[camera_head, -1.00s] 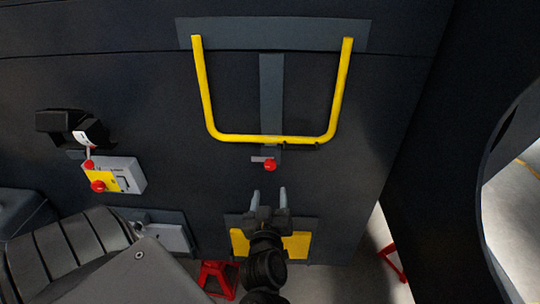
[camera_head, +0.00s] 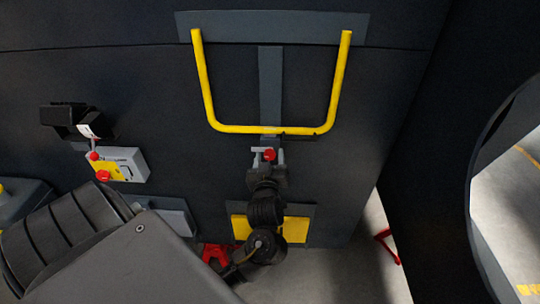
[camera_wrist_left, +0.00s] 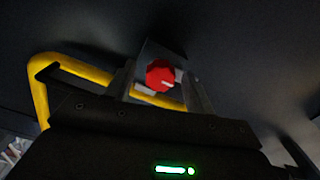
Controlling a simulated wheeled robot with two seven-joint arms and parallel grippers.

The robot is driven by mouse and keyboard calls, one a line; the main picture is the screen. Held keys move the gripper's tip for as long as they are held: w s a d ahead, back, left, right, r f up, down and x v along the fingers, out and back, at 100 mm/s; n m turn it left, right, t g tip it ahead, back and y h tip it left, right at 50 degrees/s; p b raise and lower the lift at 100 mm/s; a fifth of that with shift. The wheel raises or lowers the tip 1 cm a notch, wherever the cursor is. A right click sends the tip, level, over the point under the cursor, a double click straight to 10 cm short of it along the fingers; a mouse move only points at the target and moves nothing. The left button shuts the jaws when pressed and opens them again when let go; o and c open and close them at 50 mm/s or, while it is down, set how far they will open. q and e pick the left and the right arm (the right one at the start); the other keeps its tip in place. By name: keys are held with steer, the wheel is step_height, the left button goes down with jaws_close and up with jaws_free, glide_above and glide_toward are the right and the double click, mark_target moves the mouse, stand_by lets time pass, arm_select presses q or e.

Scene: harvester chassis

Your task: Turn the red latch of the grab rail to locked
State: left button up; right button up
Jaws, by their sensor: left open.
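The yellow grab rail (camera_head: 265,129) is a U-shaped bar on the dark panel in the head view, its crossbar at the bottom. The red latch (camera_head: 269,154) is a small round knob just below the crossbar. In the left wrist view the red latch (camera_wrist_left: 160,76) shows between the two fingers, with a pale mark on its face. My left gripper (camera_head: 268,154) is open, with one finger on each side of the latch. I cannot tell whether the fingers touch it. My right gripper is not in view.
A grey box with a yellow plate and red button (camera_head: 103,175) is on the panel at left, below a black bracket (camera_head: 70,117). A yellow plate (camera_head: 294,229) is below the latch. A red stand (camera_head: 217,254) is on the floor. The panel right of the latch is clear.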

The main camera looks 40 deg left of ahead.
arm_select(q)
steer(key=shift+c, duration=0.5)
steer(key=c, duration=0.9)
steer(key=shift+o, duration=0.2)
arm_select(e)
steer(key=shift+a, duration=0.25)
